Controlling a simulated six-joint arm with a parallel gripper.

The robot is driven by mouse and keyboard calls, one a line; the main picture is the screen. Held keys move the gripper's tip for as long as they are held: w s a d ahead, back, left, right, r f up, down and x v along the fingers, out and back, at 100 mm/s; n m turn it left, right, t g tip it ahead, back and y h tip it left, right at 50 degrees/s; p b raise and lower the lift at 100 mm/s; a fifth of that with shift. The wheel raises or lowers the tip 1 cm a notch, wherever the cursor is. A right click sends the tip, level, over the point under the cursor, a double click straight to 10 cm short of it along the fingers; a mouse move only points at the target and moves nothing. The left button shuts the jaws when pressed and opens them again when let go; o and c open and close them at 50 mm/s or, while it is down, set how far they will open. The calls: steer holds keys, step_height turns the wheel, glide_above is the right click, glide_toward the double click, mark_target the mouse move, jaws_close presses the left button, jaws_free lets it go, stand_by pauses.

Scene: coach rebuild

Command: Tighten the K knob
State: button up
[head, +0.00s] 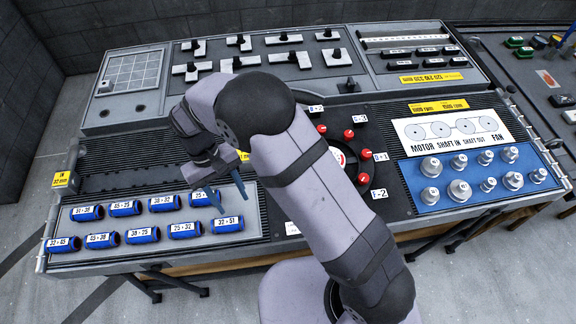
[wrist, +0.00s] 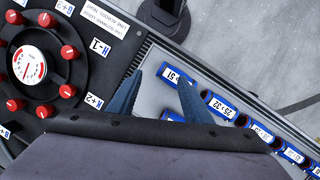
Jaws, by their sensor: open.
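In the wrist view a round black dial plate (wrist: 40,118) carries a ring of red knobs around a white gauge (wrist: 29,56). A small label (wrist: 94,102) there seems to read K+2, and a red knob (wrist: 67,91) sits beside it. In the head view my arm covers part of this dial; several red knobs (head: 366,153) show to its right, and I cannot tell which is K. My gripper (head: 232,203) is open and empty, over the right end of the panel of blue cylinders. Its two blue fingers (wrist: 160,79) are spread apart, clear of the dial.
Blue labelled cylinders (head: 124,208) lie in rows on a grey panel at the left. Silver knobs (head: 459,190) stand on a blue plate at the right. Switches and levers (head: 284,38) line the raised back panel. Floor lies beyond the console's front edge.

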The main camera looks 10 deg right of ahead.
steer(key=w+d+n+t+b, duration=0.1)
steer(key=w+d+b, duration=0.1)
steer(key=w+d, duration=0.3)
steer(key=w+d+f+n+t+y+b, duration=0.1)
steer(key=w+d+n+b, duration=0.1)
steer(key=w+d, duration=0.3)
steer(key=w+d+n+y+b, duration=0.1)
steer(key=w+d+b, duration=0.1)
steer(key=w+d, duration=0.3)
steer(key=shift+d+f+t, duration=0.2)
steer(key=shift+d+t, duration=0.2)
steer(key=shift+d, duration=1.5)
steer(key=shift+f+p, duration=1)
steer(key=shift+f, duration=2.7)
steer(key=c, duration=1.1)
